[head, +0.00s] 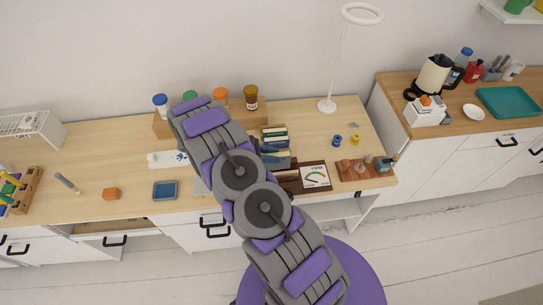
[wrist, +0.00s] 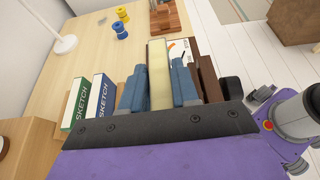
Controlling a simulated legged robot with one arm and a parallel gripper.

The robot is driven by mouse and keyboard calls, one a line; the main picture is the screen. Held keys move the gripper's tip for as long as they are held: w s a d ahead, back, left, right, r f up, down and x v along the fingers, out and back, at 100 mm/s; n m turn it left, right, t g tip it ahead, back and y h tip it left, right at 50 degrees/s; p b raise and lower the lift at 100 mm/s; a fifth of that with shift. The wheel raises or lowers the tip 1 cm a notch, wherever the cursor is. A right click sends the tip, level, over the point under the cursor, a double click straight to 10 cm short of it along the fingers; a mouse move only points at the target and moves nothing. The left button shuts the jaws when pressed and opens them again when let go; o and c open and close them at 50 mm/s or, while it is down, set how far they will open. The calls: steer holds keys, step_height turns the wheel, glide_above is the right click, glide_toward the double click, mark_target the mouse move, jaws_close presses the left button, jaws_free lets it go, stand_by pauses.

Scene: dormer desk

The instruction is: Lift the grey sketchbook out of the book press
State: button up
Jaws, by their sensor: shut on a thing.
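In the wrist view, my gripper (wrist: 158,88) has its two blue-grey fingers on either side of a book (wrist: 157,62) with a cream edge facing up. The gripper is shut on it. I take it for the grey sketchbook; its cover faces are mostly hidden by the fingers. The brown wooden book press (wrist: 207,72) stands close on the right. I cannot tell whether the book's lower edge is still within the press. In the head view, my arm covers much of this spot, and the press (head: 287,176) shows only in part.
A green sketchbook (wrist: 76,108) and a blue one (wrist: 101,98) stand left of the fingers. A gauge card (head: 315,176) and a wooden tray (head: 350,172) lie to the right. A white lamp (head: 327,105) stands behind.

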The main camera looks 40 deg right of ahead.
steer(key=shift+r+p, duration=0.45)
steer(key=shift+r, duration=0.85)
